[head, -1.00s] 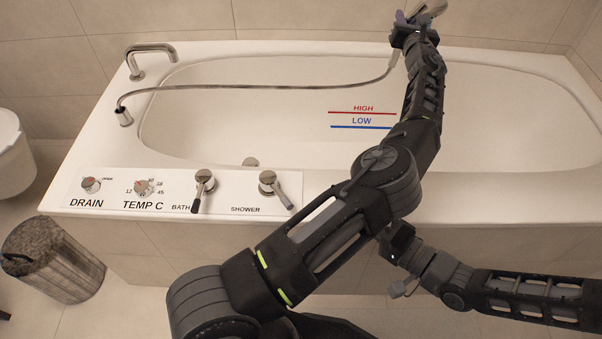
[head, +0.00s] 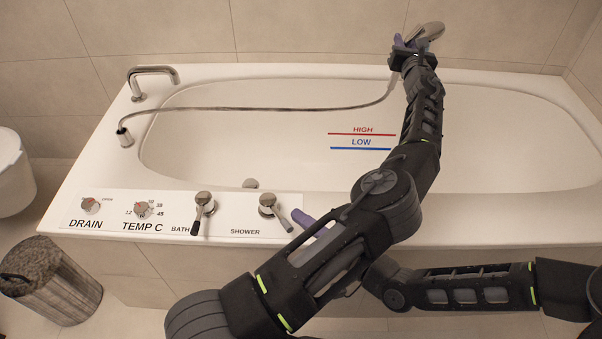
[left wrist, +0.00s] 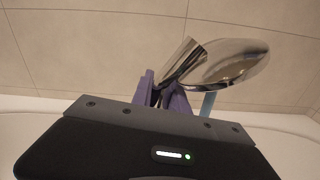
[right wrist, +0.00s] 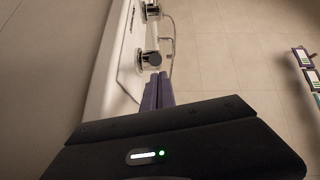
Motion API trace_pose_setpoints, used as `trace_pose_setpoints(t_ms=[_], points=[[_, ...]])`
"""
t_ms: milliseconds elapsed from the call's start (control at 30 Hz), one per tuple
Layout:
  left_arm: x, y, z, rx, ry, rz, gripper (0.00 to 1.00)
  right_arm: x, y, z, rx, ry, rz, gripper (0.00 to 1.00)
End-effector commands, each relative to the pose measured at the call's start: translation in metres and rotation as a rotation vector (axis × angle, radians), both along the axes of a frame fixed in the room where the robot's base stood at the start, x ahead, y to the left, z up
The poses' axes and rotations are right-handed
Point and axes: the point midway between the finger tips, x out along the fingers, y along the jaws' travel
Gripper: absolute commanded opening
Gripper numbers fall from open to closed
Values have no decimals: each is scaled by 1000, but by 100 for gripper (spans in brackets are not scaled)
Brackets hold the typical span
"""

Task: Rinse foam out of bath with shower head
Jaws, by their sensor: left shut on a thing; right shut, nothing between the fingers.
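My left gripper (head: 405,46) is shut on the chrome shower head (head: 431,31) above the far rim of the white bath (head: 100,150). The left wrist view shows the shower head (left wrist: 232,62) at its purple fingers (left wrist: 166,93). The hose (head: 270,109) runs from the head to a fitting at the bath's left end. My right gripper (head: 315,222) is shut and empty, close to the SHOWER lever (head: 270,205); contact cannot be told. In the right wrist view its fingers (right wrist: 157,90) point toward the chrome controls (right wrist: 150,58). I cannot make out foam or water spray.
The panel also has a DRAIN knob (head: 90,206), a TEMP dial (head: 144,209) and a BATH lever (head: 203,206). A spout (head: 150,76) stands at the far left corner. A lidded bin (head: 50,285) stands on the floor at left. My left arm crosses over the near rim.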

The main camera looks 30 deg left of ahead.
Motion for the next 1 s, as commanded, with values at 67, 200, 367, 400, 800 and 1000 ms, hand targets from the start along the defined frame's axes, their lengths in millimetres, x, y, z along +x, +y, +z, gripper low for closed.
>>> trace_pose_setpoints(t_ms=[67,200,367,400,800,1000], points=[[0,0,1,1,-1,0,0,-5,2,-1,0,2,0,0],[0,0,1,1,-1,0,0,-7,2,-2,0,0,0,0],[0,0,1,1,-1,0,0,-7,2,-1,0,0,-1,0],[0,0,1,1,-1,0,0,-7,2,-1,0,0,-1,0],[0,0,1,1,-1,0,0,-14,4,-2,0,2,0,0],[0,0,1,1,-1,0,0,-25,7,-1,1,3,1,0]])
